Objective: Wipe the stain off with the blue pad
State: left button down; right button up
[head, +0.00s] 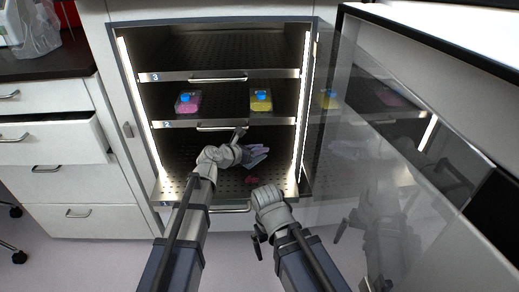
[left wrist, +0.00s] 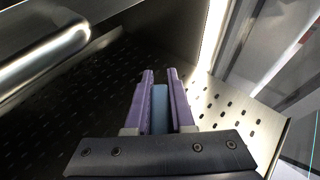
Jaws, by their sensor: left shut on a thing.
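My left gripper (head: 257,154) reaches into the lowest compartment of the open cabinet, above its perforated floor. In the left wrist view its purple fingers (left wrist: 160,85) are shut on the blue pad (left wrist: 160,108), which sits between them. A small dark red stain (head: 252,180) lies on the perforated floor, nearer the front edge than the gripper and a little below it in the head view. It does not show in the left wrist view. My right arm is in front of the cabinet; its gripper fingers do not show.
A shelf (head: 222,122) with a handle (head: 228,128) is above my left gripper. It carries a pink-filled flask (head: 188,104) and a yellow-filled flask (head: 261,102). The glass door (head: 385,150) stands open at the right. A drawer (head: 50,140) sticks out at the left.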

pick_arm(q)
jog(key=shift+r, duration=0.3)
notch_tip(320, 180, up, 3)
jog(key=p, duration=0.3)
jog(key=shift+f, duration=0.1)
dwell(0.5)
